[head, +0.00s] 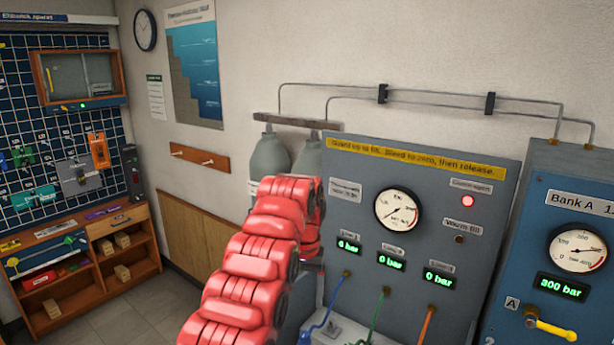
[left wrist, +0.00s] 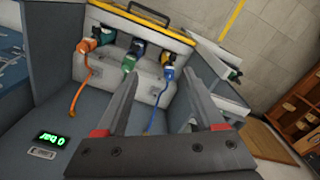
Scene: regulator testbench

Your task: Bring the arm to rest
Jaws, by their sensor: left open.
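My red left arm (head: 262,235) rises from the bottom of the head view and bends over in front of the regulator panel (head: 440,190). Its gripper is mostly hidden behind the arm there. In the left wrist view my left gripper (left wrist: 160,76) is open, its two grey fingers apart with nothing held between them. Past the fingers are a light box (left wrist: 190,62) with several coloured connectors, an orange hose (left wrist: 80,95) and a blue hose (left wrist: 158,97). My right gripper is not in view.
The grey panel carries a round gauge (head: 398,209), a lit red lamp (head: 467,200) and several 0 bar displays. Bank A (head: 560,215) stands at right, with a yellow-handled valve (head: 552,326) and a 300 bar display. Grey cylinders (head: 270,160) stand behind my arm. A wooden shelf (head: 120,250) is at left.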

